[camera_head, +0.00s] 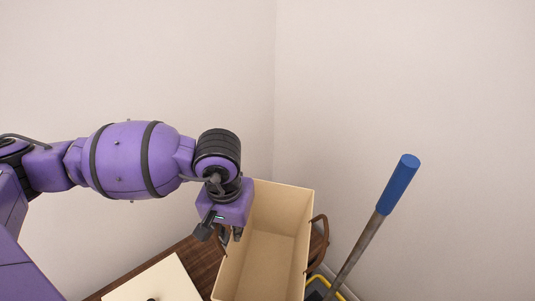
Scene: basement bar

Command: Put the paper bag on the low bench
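The paper bag (268,262) is a tan, open-topped, box-shaped bag at the lower middle of the head view. Its inside looks empty. A brown handle (319,245) stands out from its right side. My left gripper (221,236) is at the bag's left rim, pointing down. Its fingers look apart, with part of a brown strip, perhaps the other handle, between them. Whether they touch the bag is hard to see. The bag's underside is hidden. I cannot make out the low bench for certain. My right gripper is not in view.
A dark wooden surface (196,252) shows left of the bag, with a cream panel (158,283) bearing a dark knob. A blue-handled pole (398,185) leans at the right, above a yellow-edged item (322,285). Plain walls meet behind the bag.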

